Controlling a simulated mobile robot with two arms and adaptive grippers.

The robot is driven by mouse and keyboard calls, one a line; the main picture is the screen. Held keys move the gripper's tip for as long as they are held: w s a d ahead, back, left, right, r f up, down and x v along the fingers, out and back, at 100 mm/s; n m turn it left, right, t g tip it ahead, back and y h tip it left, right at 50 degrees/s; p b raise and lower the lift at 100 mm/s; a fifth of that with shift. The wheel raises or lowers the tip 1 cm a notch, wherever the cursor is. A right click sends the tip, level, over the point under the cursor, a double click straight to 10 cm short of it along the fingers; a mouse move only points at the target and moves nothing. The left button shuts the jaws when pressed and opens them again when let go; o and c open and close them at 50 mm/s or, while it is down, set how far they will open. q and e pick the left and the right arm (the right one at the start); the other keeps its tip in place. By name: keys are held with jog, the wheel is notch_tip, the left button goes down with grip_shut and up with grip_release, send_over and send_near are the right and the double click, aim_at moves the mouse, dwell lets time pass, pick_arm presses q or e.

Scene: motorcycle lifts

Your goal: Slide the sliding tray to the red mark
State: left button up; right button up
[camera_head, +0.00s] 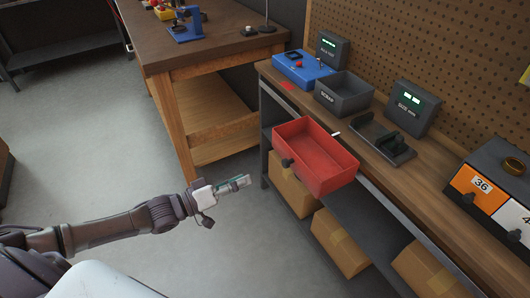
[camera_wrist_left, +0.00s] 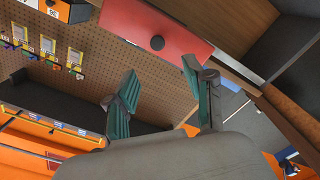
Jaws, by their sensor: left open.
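The sliding tray (camera_head: 312,168) is an open red box at the front edge of the workbench, with a dark round knob (camera_head: 287,162) on its front face. A red mark (camera_head: 288,86) lies on the bench top farther back, close to the blue device. My left gripper (camera_head: 238,183) is open and empty, in the air in front of the tray and apart from it. In the left wrist view the red tray front (camera_wrist_left: 185,42) and its knob (camera_wrist_left: 157,43) show beyond the two spread teal fingers (camera_wrist_left: 160,80). My right gripper is not in view.
A grey scrap bin (camera_head: 343,93), a blue device (camera_head: 302,69) and a black holder (camera_head: 381,140) stand on the bench. Cardboard boxes (camera_head: 341,243) sit on the shelf below. A wooden table (camera_head: 185,50) stands at the back. The floor left of the bench is clear.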

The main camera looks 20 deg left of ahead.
aim_at(283, 164)
pick_arm(q)
jog(key=x, duration=0.8)
jog(key=shift+w+d+r, duration=0.15)
jog(key=shift+d, duration=0.25)
jog(key=x, duration=0.3)
jog(key=shift+w+d+p, duration=0.2)
jog(key=shift+w+p, duration=0.05)
jog(key=shift+p, duration=0.1)
jog(key=shift+w+d, duration=0.3)
jog(key=shift+w, duration=0.1)
jog(key=shift+c, duration=0.8)
grip_shut()
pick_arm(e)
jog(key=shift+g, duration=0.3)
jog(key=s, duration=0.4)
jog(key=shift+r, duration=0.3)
